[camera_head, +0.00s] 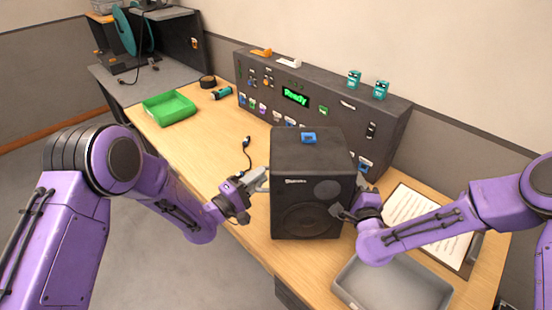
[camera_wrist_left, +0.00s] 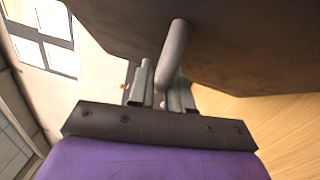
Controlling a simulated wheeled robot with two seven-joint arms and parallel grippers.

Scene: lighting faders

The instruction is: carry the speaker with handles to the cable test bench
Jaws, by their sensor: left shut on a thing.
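The black speaker (camera_head: 295,190) is upright in the middle of the head view, over the front of the wooden table. I cannot tell whether its base touches the tabletop. My left gripper (camera_head: 258,182) is at its left side, shut on a grey handle; the wrist view shows the handle (camera_wrist_left: 174,50) between the fingers, under the dark speaker body (camera_wrist_left: 235,45). My right gripper (camera_head: 352,208) is at the speaker's right side, its fingertips partly hidden and its grip unclear. A grey bench (camera_head: 113,82) at the back left, probably the cable test bench, bears a dark panel and teal reel.
A control console (camera_head: 325,110) reading "Ready" stands behind the speaker. A green tray (camera_head: 169,108), tape roll and teal flashlight lie left on the wooden table (camera_head: 200,135). A grey tray (camera_head: 395,290) and clipboard (camera_head: 412,215) lie right.

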